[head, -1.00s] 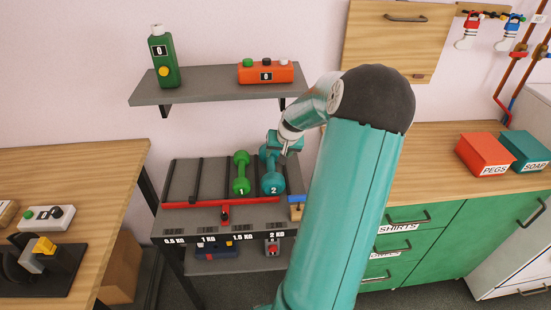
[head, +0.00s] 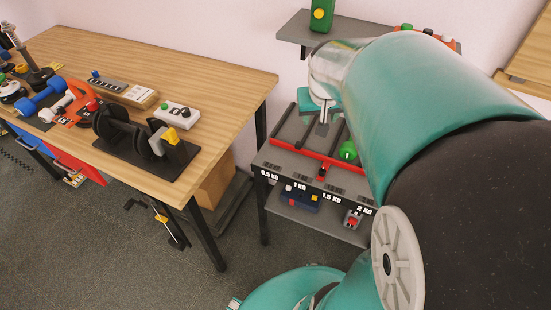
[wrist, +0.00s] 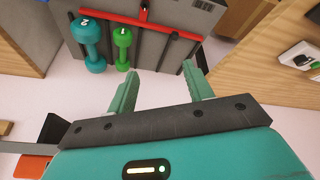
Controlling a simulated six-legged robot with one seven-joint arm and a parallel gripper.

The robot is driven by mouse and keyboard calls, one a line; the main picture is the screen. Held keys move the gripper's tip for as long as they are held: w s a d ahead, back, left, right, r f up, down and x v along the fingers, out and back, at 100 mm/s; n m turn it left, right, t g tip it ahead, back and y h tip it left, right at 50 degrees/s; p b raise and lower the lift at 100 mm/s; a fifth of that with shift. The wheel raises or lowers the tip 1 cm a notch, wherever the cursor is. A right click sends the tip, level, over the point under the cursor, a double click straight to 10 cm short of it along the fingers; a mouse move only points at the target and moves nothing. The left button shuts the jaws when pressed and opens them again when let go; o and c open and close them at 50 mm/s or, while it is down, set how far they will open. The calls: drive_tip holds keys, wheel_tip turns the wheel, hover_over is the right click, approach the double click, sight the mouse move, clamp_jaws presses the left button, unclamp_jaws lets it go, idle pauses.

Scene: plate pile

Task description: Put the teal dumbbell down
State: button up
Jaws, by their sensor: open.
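The teal dumbbell (wrist: 89,45), marked 2, lies on the grey rack (wrist: 170,50) in the wrist view, beside the green dumbbell (wrist: 122,48), marked 1. My gripper (wrist: 160,84) is open and empty, apart from both dumbbells, with bare rack and wall between its fingers. In the head view my gripper (head: 323,122) hangs at the rack's left lanes. There my arm hides the teal dumbbell, and only one end of the green dumbbell (head: 347,150) shows.
The rack's front carries a red rail (head: 315,160) and weight labels.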

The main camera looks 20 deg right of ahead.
drive_tip(key=s+a+r+n+t+y, duration=0.1)
drive_tip(key=s+a+r+n, duration=0.1)
drive_tip(key=s+a, duration=0.4)
drive_tip(key=s+a+r+n+y, duration=0.1)
drive_tip(key=s+a+r+n, duration=0.1)
drive_tip(key=s+a, duration=0.4)
drive_tip(key=a, duration=0.5)
drive_tip(key=shift+s+r+t+y, duration=0.15)
drive_tip(key=shift+r+t+y, duration=0.15)
drive_tip(key=shift+t, duration=0.1)
drive_tip(key=c, duration=0.4)
drive_tip(key=shift+o, duration=0.2)
drive_tip(key=shift+a, duration=0.1)
